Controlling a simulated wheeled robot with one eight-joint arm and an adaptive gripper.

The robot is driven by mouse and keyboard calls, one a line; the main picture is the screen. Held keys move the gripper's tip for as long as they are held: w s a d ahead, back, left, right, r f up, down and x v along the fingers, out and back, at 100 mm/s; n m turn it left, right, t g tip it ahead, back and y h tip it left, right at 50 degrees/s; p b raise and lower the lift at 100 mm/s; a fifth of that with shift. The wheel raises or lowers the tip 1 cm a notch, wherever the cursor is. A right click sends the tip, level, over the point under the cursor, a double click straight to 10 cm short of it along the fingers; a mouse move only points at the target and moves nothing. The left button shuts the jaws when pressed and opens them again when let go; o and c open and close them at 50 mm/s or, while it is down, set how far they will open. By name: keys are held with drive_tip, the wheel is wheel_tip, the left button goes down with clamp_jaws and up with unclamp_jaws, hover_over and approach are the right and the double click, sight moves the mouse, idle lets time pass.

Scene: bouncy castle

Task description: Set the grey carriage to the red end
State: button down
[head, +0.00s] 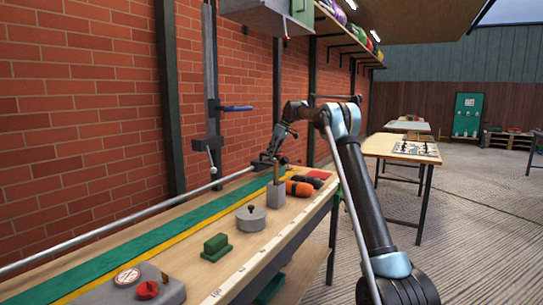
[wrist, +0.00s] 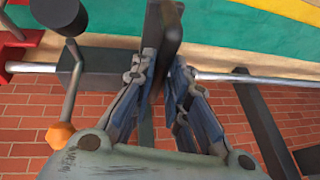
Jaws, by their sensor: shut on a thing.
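The grey carriage (wrist: 95,68) is a dark block around a pale metal rail (wrist: 225,77) in the wrist view. A dark upright plate (wrist: 168,28) stands up at it, and my gripper (wrist: 166,62) has its fingers on both sides of this plate. A red end piece (wrist: 18,48) is at the left edge, with a short stretch of bare rail between it and the block. In the head view my gripper (head: 272,155) is at the far end of the rail (head: 120,222). The carriage there is small and partly hidden by my gripper.
A ball-topped lever (wrist: 66,18) and an orange knob (wrist: 60,134) are close by the block. The bench (head: 240,258) holds a grey block with a post (head: 276,194), orange cylinder (head: 299,188), round grey weight (head: 250,221) and green block (head: 216,246). A brick wall stands behind the rail.

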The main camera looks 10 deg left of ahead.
drive_tip(key=shift+w+d, duration=0.15)
drive_tip(key=shift+w, duration=0.15)
drive_tip(key=c, duration=1.6)
unclamp_jaws()
drive_tip(key=shift+o, duration=0.2)
drive_tip(key=v, duration=1.1)
drive_tip(key=shift+d+r, duration=0.2)
drive_tip(key=shift+r, duration=0.15)
